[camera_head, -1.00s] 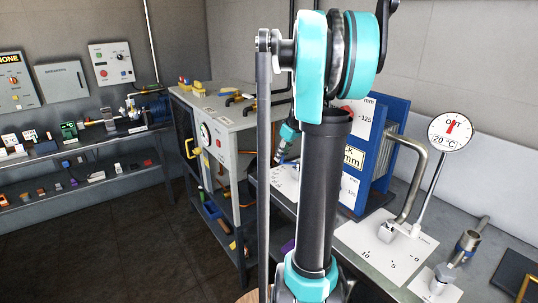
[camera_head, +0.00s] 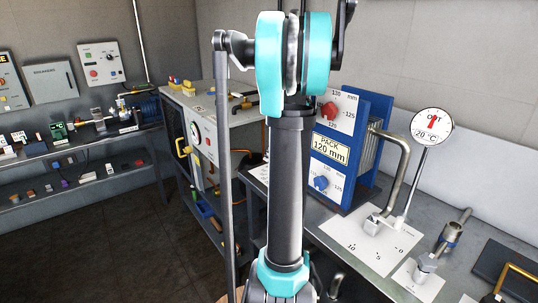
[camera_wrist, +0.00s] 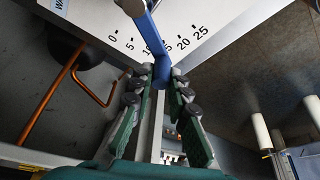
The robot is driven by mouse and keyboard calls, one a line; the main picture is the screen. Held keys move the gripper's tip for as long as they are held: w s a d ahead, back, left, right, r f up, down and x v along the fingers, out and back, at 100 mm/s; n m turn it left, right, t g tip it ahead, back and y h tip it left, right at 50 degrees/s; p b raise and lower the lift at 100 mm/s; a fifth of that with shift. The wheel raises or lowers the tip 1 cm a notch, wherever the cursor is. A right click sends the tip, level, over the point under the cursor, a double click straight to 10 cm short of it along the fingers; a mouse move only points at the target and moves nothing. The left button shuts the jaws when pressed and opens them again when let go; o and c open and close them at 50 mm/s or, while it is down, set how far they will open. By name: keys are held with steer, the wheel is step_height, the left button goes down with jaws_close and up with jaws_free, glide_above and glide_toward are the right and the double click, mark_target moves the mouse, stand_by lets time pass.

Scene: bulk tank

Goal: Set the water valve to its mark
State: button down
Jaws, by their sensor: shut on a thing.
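The water valve's blue lever (camera_wrist: 152,38) shows in the wrist view, in front of a white scale plate (camera_wrist: 92,14) numbered 0 to 25. My gripper (camera_wrist: 163,78) is shut on the lever's near end, with one finger on each side. The lever crosses the scale by the 10 and 15 and partly covers the 15. I cannot make out a set mark. A label at the plate's upper left is cut off after "WA". In the head view my arm hides the gripper, and I cannot see the lever there.
An orange pipe (camera_wrist: 52,92) runs left of the gripper in the wrist view. In the head view, a blue plate pack (camera_head: 331,150), a round dial (camera_head: 432,127) and a bent metal pipe (camera_head: 400,182) stand on the right bench. Dark floor (camera_head: 100,240) lies open at left.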

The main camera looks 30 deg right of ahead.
steer(key=c, duration=1.4)
jaws_free()
steer(key=shift+c, duration=0.2)
step_height(320, 180, up, 10)
